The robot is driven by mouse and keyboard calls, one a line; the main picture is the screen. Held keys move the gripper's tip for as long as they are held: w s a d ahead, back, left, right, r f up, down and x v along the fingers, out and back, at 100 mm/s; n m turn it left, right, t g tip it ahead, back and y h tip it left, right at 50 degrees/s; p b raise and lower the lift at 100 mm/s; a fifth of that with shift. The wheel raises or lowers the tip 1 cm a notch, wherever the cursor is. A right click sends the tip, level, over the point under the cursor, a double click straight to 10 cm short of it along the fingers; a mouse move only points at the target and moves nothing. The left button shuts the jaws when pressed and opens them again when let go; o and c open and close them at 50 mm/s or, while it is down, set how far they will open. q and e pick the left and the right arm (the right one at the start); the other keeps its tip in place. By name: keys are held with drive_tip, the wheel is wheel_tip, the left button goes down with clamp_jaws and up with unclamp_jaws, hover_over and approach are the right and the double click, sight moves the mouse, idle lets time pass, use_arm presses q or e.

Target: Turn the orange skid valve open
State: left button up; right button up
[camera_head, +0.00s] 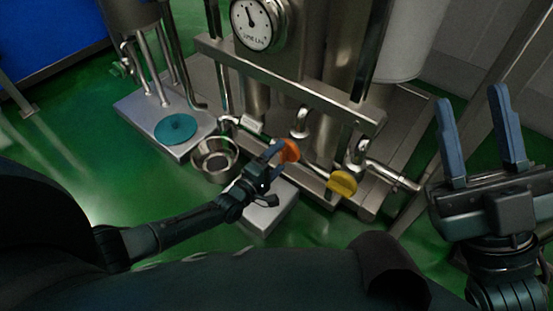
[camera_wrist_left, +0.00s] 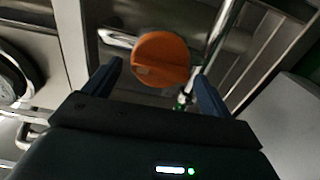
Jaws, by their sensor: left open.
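The orange skid valve (camera_head: 289,151) has a round orange handle on a pipe low on the front of the steel skid. In the left wrist view the orange handle (camera_wrist_left: 160,60) lies ahead of and between the fingertips, with a small notch mark on its face. My left gripper (camera_head: 272,158) is open right at the valve; its fingers (camera_wrist_left: 158,76) stand on either side of the handle. I cannot tell whether they touch it. My right gripper (camera_head: 476,101) is open and empty, raised at the right of the head view, fingers pointing up.
A yellow valve handle (camera_head: 342,183) sits to the right on the same skid. A steel bowl (camera_head: 214,160) stands left of my left gripper, and a teal disc (camera_head: 177,129) lies on a grey plinth. A pressure gauge (camera_head: 252,24) is above. Green floor (camera_head: 75,165) is open at left.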

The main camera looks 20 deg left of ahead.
use_arm(q)
drive_tip(key=shift+s+a+p, duration=0.15)
drive_tip(key=shift+s+p, duration=0.15)
drive_tip(key=shift+s, duration=0.2)
drive_tip(key=p+v, duration=0.3)
drive_tip(key=v, duration=0.9)
drive_tip(key=shift+p, duration=0.4)
use_arm(e)
drive_tip(key=shift+w+a+f+m+h, duration=0.15)
drive_tip(key=shift+f+m+h, duration=1.2)
drive_tip(key=shift+m+h, duration=0.2)
drive_tip(key=shift+w+a+f+m+h, duration=0.1)
drive_tip(key=shift+w+f+m+h, duration=0.05)
drive_tip(key=shift+f+m+h, duration=1.3)
drive_tip(key=shift+r, duration=0.15)
